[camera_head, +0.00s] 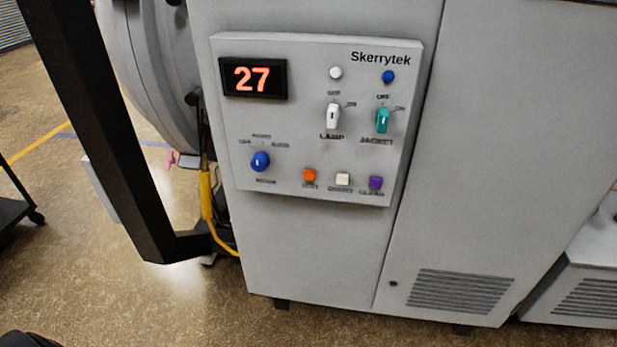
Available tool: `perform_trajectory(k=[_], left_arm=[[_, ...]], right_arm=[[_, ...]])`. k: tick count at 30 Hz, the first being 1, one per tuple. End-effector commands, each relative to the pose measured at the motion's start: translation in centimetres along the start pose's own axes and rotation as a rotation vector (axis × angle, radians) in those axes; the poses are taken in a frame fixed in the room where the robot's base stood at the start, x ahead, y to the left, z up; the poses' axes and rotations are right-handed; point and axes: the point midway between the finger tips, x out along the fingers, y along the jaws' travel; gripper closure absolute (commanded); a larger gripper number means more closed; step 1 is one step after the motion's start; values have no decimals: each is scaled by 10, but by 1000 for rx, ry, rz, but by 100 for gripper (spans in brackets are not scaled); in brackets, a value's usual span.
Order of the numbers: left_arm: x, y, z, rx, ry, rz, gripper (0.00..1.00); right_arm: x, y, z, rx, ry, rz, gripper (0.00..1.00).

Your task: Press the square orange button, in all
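The square orange button (310,175) is on the lower part of a grey control panel (290,130) marked Skerrytek. It is the leftmost in a row with a square cream button (343,179) and a square purple button (376,183). A label too small to read is under it. Nothing covers the orange button. Neither of my grippers shows in the head view, so nothing of mine is seen touching the panel.
The panel also has a red 27 display (252,78), a blue knob (260,161), a white switch (333,115), a teal switch (383,120), and white and blue round parts on top. A black frame (110,130) stands left of the cabinet. The floor in front is clear.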

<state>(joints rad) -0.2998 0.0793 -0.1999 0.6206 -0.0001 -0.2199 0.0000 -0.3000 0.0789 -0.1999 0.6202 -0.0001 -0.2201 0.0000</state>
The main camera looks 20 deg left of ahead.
Motion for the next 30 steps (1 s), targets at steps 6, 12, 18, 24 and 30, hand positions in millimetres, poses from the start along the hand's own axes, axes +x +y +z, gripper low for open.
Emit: perform_trajectory(k=[6,12,18,24,30], left_arm=[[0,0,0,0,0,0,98],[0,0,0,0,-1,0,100],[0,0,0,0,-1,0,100],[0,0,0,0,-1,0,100],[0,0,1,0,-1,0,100]], right_arm=[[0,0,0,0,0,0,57],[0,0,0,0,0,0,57],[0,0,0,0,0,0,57],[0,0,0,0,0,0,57],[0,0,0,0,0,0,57]])
